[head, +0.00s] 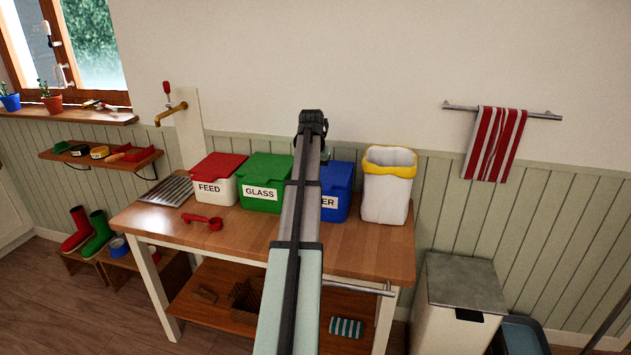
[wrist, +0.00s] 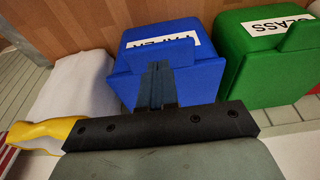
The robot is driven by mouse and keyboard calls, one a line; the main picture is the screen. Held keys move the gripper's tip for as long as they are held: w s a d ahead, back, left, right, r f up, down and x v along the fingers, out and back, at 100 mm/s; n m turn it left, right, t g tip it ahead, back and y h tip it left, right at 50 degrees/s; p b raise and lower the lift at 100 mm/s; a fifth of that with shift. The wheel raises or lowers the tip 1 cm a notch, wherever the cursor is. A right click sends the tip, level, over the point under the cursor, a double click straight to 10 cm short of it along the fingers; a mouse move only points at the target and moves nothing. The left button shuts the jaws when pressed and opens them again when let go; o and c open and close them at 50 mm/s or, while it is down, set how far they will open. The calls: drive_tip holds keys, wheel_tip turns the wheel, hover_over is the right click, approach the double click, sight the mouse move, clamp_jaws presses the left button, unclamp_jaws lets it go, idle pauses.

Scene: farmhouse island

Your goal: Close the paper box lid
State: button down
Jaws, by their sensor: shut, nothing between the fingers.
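The paper box (head: 335,207) is blue and stands on the wooden bench, its label partly hidden by my arm in the head view. Its blue lid (head: 340,174) lies over the top and looks down or nearly so; I cannot tell whether a small gap is left. In the wrist view the blue box (wrist: 192,80) and its lid tab (wrist: 175,50) are behind my fingers. My gripper (wrist: 158,85) is shut and empty, in front of the lid in that view; contact is unclear. In the head view my gripper (head: 312,118) appears above the box.
The green glass box (head: 262,205) stands left of the paper box and the red-lidded feed box (head: 213,190) further left. A white bin with a yellow rim (head: 388,188) stands close on the right. A red scoop (head: 205,220) lies on the bench (head: 180,235). The bench front is mostly clear.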

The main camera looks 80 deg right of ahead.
drive_tip(key=a+v, duration=0.1)
drive_tip(key=v, duration=1)
drive_tip(key=shift+d+f, duration=0.1)
drive_tip(key=shift+f, duration=0.1)
